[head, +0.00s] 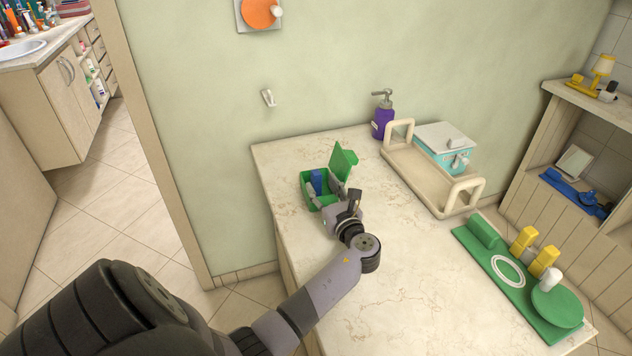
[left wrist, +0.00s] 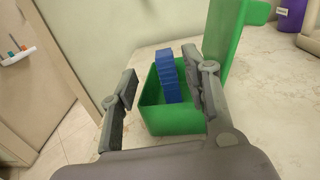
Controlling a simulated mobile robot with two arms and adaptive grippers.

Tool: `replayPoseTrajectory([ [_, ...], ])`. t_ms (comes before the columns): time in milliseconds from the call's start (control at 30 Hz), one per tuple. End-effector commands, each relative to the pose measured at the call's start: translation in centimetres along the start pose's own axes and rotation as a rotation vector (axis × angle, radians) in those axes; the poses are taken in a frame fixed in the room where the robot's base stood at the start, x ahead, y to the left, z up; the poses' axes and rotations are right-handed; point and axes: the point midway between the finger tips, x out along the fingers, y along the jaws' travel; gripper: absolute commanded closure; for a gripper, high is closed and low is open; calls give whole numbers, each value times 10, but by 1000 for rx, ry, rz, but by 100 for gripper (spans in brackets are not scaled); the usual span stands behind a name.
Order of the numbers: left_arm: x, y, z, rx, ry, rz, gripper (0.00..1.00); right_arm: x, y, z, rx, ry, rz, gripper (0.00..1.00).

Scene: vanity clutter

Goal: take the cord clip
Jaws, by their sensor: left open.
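An upright blue piece (head: 316,182), which may be the cord clip, stands in a small open green box (head: 328,204) at the counter's left end. The box's green lid (head: 344,160) is raised. In the left wrist view the blue piece (left wrist: 167,76) rises above the rim of the green box (left wrist: 172,128). My left gripper (head: 326,192) is open at the box. Its fingers (left wrist: 160,68) show either side of the blue piece, apparently with gaps. The right finger hides part of the box. My right gripper is out of view.
A purple pump bottle (head: 382,118) and a cream tray (head: 411,178) with a teal, white-lidded box (head: 444,150) stand behind to the right. A green board (head: 505,284) with yellow blocks lies at the front right. The counter middle (head: 415,255) is clear.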

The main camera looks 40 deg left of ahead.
Motion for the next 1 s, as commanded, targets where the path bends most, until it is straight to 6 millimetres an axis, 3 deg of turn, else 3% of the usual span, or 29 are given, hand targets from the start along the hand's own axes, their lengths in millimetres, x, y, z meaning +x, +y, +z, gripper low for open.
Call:
replayPoseTrajectory([
  [300,28,-2,1,0,-1,1,57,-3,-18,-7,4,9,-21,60],
  [567,62,-5,-1,1,0,1,57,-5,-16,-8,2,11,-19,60],
  [833,64,-5,-1,-1,0,-1,57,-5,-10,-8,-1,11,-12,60],
  [1000,64,-5,-1,-1,0,-1,67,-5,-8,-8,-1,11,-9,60],
])
